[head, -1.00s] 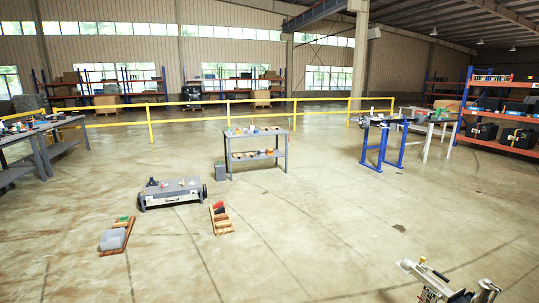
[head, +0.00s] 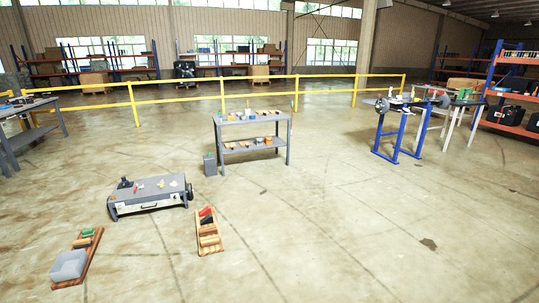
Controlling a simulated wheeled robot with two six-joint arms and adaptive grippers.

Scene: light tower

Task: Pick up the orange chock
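I cannot single out the orange chock for certain at this size. Small orange pieces (head: 229,146) lie on the lower shelf of the grey workbench (head: 251,120) in the middle of the head view, and more small items stand on its top. On the floor, a wooden board (head: 220,250) carries red, black and tan blocks. A second wooden board (head: 96,250) at the lower left carries a grey bin (head: 69,265), a green piece and tan pieces. Neither of my grippers is in view.
A low grey cart (head: 150,192) with small items on top stands left of the workbench. A grey bin (head: 210,164) stands beside the bench. A blue-legged stand (head: 398,142) is at the right. A yellow railing (head: 180,107) crosses behind. Floor at the centre and right is clear.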

